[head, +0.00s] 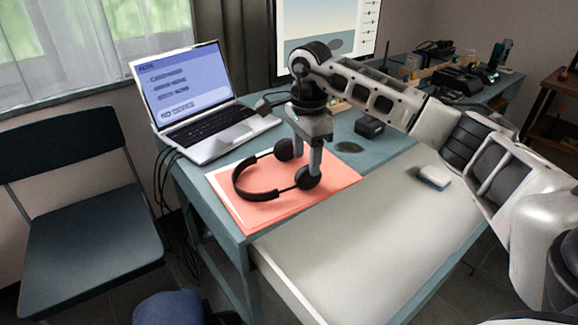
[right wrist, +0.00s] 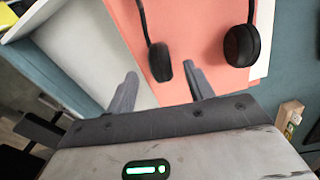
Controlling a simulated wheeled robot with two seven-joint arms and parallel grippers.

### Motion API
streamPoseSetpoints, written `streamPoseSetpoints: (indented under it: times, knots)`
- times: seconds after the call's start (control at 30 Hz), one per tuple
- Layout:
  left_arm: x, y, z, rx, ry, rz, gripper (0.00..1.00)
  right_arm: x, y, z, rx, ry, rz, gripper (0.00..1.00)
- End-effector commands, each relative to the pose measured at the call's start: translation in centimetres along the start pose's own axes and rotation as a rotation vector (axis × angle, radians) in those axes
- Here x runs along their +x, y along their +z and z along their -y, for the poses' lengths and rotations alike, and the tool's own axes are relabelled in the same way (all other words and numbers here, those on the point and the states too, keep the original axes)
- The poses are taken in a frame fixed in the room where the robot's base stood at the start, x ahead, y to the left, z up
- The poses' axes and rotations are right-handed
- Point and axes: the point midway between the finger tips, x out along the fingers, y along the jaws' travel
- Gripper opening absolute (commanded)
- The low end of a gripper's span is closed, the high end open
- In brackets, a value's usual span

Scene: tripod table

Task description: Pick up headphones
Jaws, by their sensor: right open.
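The black headphones (head: 240,186) lie on a coral-red mat (head: 225,213) on the blue-green desk, headband toward the left and ear cups to the right. My right gripper (head: 307,165) is open and points down over the ear-cup side. In the right wrist view the headphones' ear cup (right wrist: 160,64) shows between and just beyond the fingertips of the right gripper (right wrist: 158,76); the other ear cup (right wrist: 241,45) is outside them, to the right. I cannot tell whether a finger touches the near cup. My left gripper is not in view.
An open laptop (head: 205,130) stands behind the mat on the left. A monitor (head: 330,30) and a small black box (head: 369,127) are farther back. A pale extended surface (head: 350,240) in front is mostly clear, with a small white block (head: 434,177). A dark chair (head: 80,220) stands at left.

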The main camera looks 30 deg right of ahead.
Motion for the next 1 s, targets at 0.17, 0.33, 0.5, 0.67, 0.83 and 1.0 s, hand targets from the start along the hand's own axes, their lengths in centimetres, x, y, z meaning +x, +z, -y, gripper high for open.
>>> streamPoseSetpoints:
  times: [0.17,0.33,0.5,0.67,0.83,1.0]
  knots:
    - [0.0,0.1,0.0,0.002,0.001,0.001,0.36,2.8,0.6,-0.1,-0.001,0.006,0.000,0.53]
    - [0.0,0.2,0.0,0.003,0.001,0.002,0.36,4.6,0.6,-0.1,-0.001,0.003,0.001,0.53]
    - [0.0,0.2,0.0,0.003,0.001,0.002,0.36,4.9,0.6,0.0,-0.001,0.001,0.001,0.53]
    - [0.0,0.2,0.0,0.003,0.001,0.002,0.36,4.8,0.6,0.0,-0.001,0.001,0.001,0.36]
    - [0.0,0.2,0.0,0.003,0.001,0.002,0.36,4.8,0.6,0.0,-0.001,0.001,0.001,0.00]
    - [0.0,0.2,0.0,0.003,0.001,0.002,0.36,4.8,0.6,0.0,-0.001,0.000,0.001,0.00]
